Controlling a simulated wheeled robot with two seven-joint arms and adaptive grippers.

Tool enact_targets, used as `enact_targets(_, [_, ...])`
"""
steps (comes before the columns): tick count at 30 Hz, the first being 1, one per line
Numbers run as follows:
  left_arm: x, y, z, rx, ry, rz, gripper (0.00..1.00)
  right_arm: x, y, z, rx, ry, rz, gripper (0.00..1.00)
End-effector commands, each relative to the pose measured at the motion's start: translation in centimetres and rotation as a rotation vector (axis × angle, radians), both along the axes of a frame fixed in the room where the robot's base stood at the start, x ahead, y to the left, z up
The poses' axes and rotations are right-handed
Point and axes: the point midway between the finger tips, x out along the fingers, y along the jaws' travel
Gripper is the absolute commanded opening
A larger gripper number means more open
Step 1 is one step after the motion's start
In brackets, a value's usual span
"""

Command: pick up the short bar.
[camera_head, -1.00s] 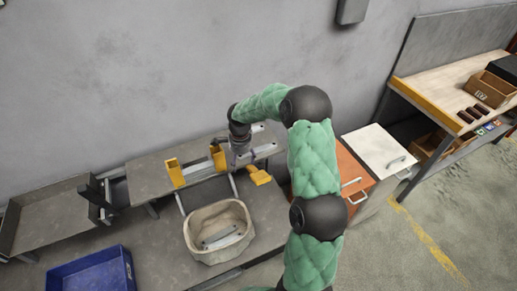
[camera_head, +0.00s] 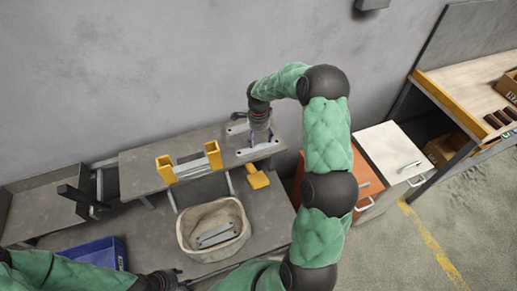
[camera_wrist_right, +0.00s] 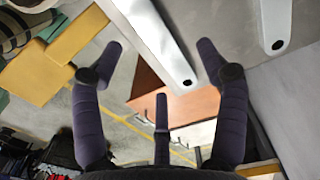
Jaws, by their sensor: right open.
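A flat grey bar with a hole at its end (camera_head: 262,148) lies on the raised shelf, below my right gripper (camera_head: 260,136). A second bar (camera_head: 237,129) lies behind it, partly hidden by that gripper. In the right wrist view one bar (camera_wrist_right: 152,38) runs between the open fingers of my right gripper (camera_wrist_right: 160,50), with no visible grip on it. The other bar (camera_wrist_right: 276,22) lies to the right. I cannot tell which is the short bar. My left gripper (camera_head: 168,279) is low in the head view, over the bench front; its jaws are too small to read.
Another bar (camera_head: 190,168) spans two yellow uprights (camera_head: 165,168) on the shelf. A beige basket (camera_head: 243,238) holds several bars. A yellow block (camera_head: 257,178) lies by the shelf's front edge. A blue bin (camera_head: 108,252) is at left, an orange cabinet (camera_head: 369,182) at right.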

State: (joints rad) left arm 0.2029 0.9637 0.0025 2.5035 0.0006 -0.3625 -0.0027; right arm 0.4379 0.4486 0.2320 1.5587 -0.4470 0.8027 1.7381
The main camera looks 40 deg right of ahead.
Motion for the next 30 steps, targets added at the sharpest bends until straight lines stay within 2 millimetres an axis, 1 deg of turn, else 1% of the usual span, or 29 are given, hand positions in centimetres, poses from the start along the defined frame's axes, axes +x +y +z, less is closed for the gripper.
enact_targets(5, [0.0, 0.0, -0.3, 0.000, 0.000, 0.000, 0.40, -0.1, 0.0, -1.0, 0.000, -0.001, 0.000, 0.74])
enact_targets(7, [0.0, 0.0, -0.5, 0.000, 0.000, 0.000, 0.40, -0.2, 0.2, -1.7, 0.000, -0.001, 0.000, 0.74])
enact_targets(12, [0.0, 0.0, -1.3, 0.000, 0.000, 0.000, 0.40, -0.7, 0.5, -4.1, 0.000, 0.001, 0.000, 0.74])
enact_targets(15, [0.0, 0.0, -1.5, 0.000, 0.000, 0.000, 0.40, -0.6, 0.5, -5.3, 0.001, 0.000, 0.000, 0.74])
enact_targets(18, [0.0, 0.0, -1.5, 0.000, 0.000, 0.000, 0.40, -0.6, 0.5, -5.7, -0.001, -0.002, 0.000, 0.74])
enact_targets(23, [0.0, 0.0, -1.5, 0.000, 0.000, 0.000, 0.40, -0.6, 0.4, -5.6, -0.001, -0.003, 0.000, 0.74])
enact_targets(24, [0.0, 0.0, -1.5, 0.000, 0.000, 0.000, 0.40, -0.6, 0.4, -5.6, -0.001, -0.003, 0.000, 0.68])
enact_targets(26, [0.0, 0.0, -1.5, 0.000, 0.000, 0.000, 0.40, -0.6, 0.4, -5.6, -0.001, -0.002, 0.000, 0.51])
enact_targets(27, [0.0, 0.0, -1.5, 0.000, 0.000, 0.000, 0.40, -0.6, 0.4, -5.6, -0.001, -0.002, 0.000, 0.40])
enact_targets(29, [0.0, 0.0, -1.5, 0.000, 0.000, 0.000, 0.40, -0.6, 0.4, -5.6, -0.001, -0.002, 0.000, 0.23])
enact_targets(30, [0.0, 0.0, -1.5, 0.000, 0.000, 0.000, 0.40, -0.6, 0.4, -5.6, -0.001, -0.002, 0.000, 0.12])
